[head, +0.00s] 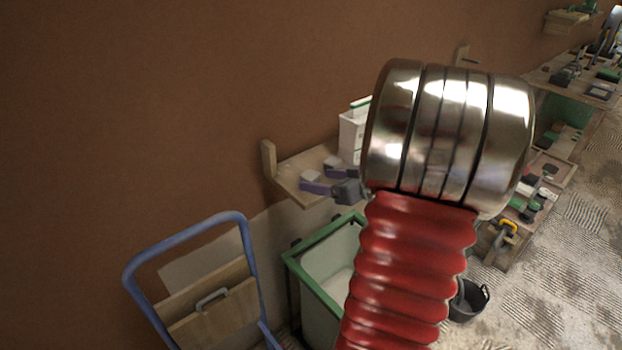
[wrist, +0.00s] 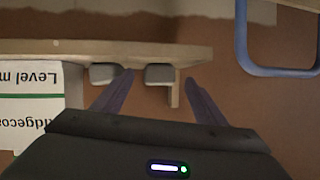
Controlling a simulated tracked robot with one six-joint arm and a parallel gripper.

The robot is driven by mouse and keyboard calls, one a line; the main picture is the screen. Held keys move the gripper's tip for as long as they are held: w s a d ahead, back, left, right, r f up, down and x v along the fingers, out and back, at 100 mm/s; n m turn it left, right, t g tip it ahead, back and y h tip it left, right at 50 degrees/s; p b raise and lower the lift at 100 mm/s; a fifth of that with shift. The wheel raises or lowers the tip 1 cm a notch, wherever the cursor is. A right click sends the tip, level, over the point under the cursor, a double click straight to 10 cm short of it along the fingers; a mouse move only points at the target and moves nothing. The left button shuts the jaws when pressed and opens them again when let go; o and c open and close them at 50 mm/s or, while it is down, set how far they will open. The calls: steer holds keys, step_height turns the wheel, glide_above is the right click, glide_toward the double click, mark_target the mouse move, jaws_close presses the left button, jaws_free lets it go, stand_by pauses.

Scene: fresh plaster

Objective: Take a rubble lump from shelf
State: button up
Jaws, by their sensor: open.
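Two small grey rubble lumps rest on a wooden wall shelf (head: 288,182). One lump (head: 311,176) is nearer the shelf's left end and the other lump (head: 336,161) is further along, closer to a white box. My gripper (head: 314,180) is open with purple fingers at the shelf's front. In the wrist view, which is upside down, one lump (wrist: 158,74) shows between the fingertips of my gripper (wrist: 159,78). The other lump (wrist: 103,74) is outside, beside the left finger. I cannot tell how far the fingers reach around the first lump.
A white box (wrist: 30,105) with green stripes stands on the shelf beside the lumps. A wooden bracket (head: 268,160) rises at the shelf's left end. Below are a green-rimmed bin (head: 318,285) and a blue-framed trolley (head: 247,262). My red arm hides part of the shelf.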

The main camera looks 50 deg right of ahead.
steer(key=shift+x, duration=1.05)
steer(key=c, duration=1.2)
